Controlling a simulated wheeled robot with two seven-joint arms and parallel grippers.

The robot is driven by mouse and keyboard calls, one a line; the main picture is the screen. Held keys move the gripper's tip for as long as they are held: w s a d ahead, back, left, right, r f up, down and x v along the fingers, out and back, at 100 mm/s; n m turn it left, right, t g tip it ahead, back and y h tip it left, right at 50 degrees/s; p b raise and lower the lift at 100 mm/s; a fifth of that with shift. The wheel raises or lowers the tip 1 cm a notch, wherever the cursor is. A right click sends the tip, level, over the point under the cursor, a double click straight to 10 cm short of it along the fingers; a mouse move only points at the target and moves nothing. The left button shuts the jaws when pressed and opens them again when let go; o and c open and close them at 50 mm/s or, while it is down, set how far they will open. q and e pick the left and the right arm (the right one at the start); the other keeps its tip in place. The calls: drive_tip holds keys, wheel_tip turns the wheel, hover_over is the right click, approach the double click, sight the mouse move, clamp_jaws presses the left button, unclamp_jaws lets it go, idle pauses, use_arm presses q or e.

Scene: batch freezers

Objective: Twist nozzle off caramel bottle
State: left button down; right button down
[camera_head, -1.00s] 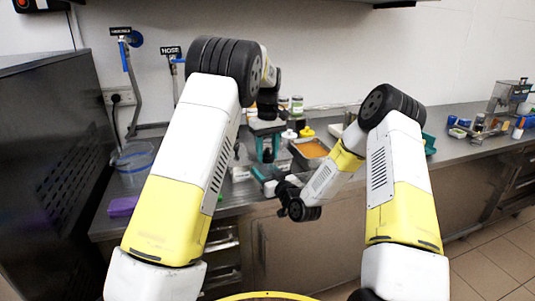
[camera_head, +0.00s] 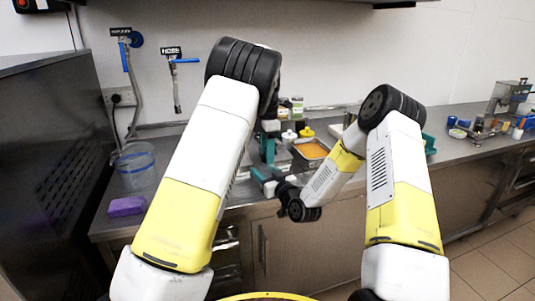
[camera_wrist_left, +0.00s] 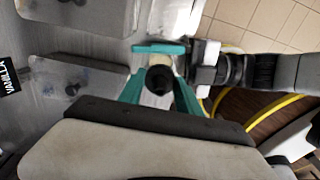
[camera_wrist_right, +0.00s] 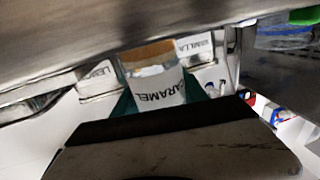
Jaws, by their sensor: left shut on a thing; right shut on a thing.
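The caramel bottle (camera_wrist_right: 157,92) has a white label reading CARAMEL, inverted in the right wrist view, and a brown band at the picture's top side. My right gripper (camera_wrist_right: 160,100) is shut on it, with a teal finger on each side. In the left wrist view my left gripper (camera_wrist_left: 160,84) is shut on a dark round part, which looks like the nozzle (camera_wrist_left: 159,79), seen end-on. Whether the nozzle is still joined to the bottle cannot be told. In the head view the left gripper (camera_head: 267,147) is above the right gripper (camera_head: 267,180); the bottle is not clear there.
A tray with orange contents (camera_head: 312,150) and bottles with white (camera_head: 289,137) and yellow (camera_head: 307,131) tops stand on the counter behind. A clear tub (camera_head: 135,165) and purple sponge (camera_head: 126,206) lie left. The right counter holds small jars (camera_head: 460,123).

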use_arm(q)
drive_tip(key=shift+r, duration=0.1)
idle(0.3)
drive_tip(key=shift+r, duration=1.05)
drive_tip(key=shift+r, duration=2)
use_arm(e)
drive_tip(key=c, duration=0.5)
unclamp_jaws()
